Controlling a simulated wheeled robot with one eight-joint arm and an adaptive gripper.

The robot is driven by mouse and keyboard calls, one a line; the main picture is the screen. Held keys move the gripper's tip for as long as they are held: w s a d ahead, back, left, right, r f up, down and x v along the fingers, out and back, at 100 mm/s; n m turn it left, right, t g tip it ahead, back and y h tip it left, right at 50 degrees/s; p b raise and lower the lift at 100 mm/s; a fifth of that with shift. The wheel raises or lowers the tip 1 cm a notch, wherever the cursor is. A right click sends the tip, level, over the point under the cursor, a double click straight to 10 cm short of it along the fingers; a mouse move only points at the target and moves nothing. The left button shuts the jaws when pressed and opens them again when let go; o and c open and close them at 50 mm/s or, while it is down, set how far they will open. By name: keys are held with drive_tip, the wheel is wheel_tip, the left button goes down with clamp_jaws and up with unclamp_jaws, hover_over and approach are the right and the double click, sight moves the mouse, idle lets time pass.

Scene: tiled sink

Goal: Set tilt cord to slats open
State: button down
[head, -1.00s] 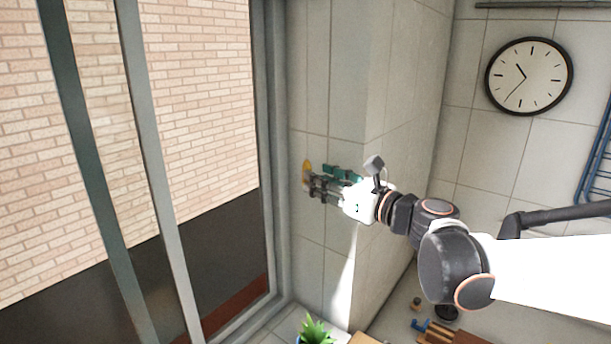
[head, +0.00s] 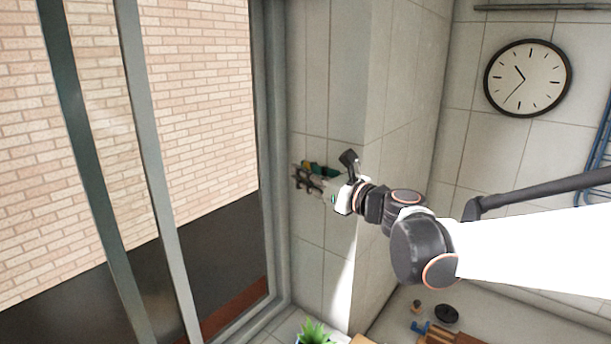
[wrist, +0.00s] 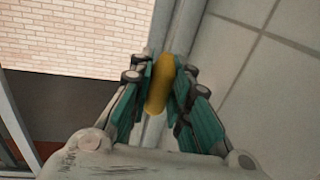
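A yellow, rounded, elongated piece (wrist: 160,85), which looks like the end of the tilt cord, is between the two fingers of my gripper (wrist: 165,78) in the wrist view. The teal finger pads are close against both of its sides, so my gripper appears shut on it. In the head view my gripper (head: 303,174) is beside the window frame, in front of the tiled wall, and mostly hides the yellow piece. I cannot make out the cord itself or any blind slats in either view.
The window frame (head: 272,130) stands just left of my gripper, with a brick wall outside. The tiled wall (head: 345,100) is behind and right of it. A green plant (head: 315,333) is below. A clock (head: 528,78) hangs on the right wall.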

drive_tip(key=shift+f, duration=0.15)
wheel_tip(320, 180, down, 10)
drive_tip(key=b, duration=0.8)
drive_tip(key=shift+f, duration=0.2)
drive_tip(key=c, duration=1.6)
unclamp_jaws()
drive_tip(key=shift+o, duration=0.6)
drive_tip(key=shift+r, duration=0.1)
drive_tip(key=v, duration=1.2)
